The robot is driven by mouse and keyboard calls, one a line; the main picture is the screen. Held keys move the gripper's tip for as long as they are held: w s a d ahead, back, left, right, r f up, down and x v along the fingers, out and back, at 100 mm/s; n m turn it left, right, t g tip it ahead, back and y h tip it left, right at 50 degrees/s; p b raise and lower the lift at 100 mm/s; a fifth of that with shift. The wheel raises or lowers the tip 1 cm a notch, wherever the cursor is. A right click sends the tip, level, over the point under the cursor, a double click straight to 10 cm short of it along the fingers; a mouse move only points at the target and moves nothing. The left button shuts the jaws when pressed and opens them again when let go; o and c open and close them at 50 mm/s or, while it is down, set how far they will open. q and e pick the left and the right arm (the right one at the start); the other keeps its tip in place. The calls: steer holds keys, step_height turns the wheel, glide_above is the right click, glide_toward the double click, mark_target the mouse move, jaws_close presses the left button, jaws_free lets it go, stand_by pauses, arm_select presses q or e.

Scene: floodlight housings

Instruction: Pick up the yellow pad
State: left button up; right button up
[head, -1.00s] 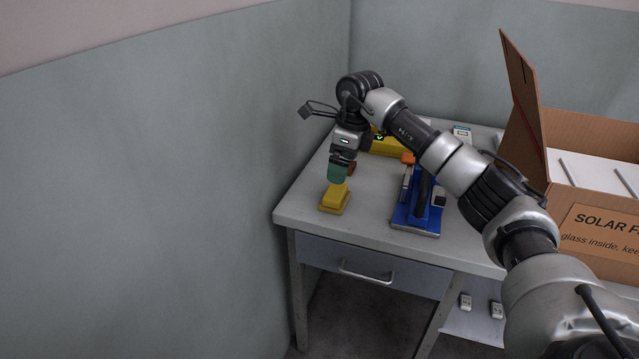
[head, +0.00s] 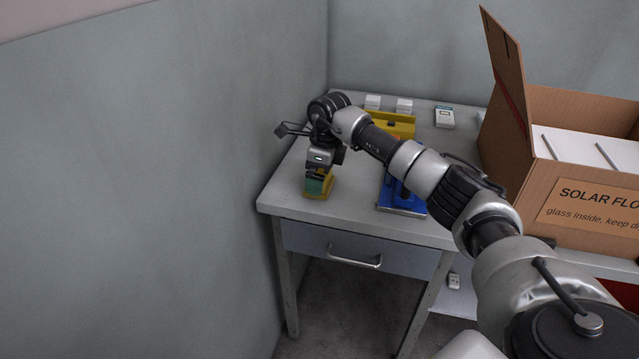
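The yellow pad (head: 329,187) sits on the grey table near its front left corner, partly hidden behind my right gripper. My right gripper (head: 315,188), with green fingertips, points down at the pad and overlaps it in the head view. The fingertips are low, at about the pad's height. I cannot tell whether they are apart or closed on it. My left gripper is not in view.
A blue stand (head: 405,205) is right of the pad, partly behind my arm. A yellow fixture (head: 398,124), small white boxes (head: 373,102) and a grey-white device (head: 445,117) are farther back. An open cardboard box (head: 583,205) stands at right. A wall borders the left.

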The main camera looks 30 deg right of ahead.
steer(key=shift+f, duration=0.2)
steer(key=c, duration=0.7)
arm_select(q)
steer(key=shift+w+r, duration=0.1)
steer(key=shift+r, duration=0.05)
arm_select(e)
steer(key=shift+c, duration=0.2)
steer(key=shift+r, duration=0.1)
steer(key=shift+r, duration=0.5)
step_height(320, 180, up, 3)
steer(key=shift+r, duration=0.1)
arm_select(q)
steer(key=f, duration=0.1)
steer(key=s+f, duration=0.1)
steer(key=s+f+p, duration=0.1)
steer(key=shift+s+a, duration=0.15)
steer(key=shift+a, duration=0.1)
arm_select(e)
steer(key=s+d+r, duration=0.1)
steer(key=d+r, duration=0.5)
steer(key=d, duration=0.5)
steer(key=shift+d+r, duration=0.3)
steer(key=shift+r, duration=0.05)
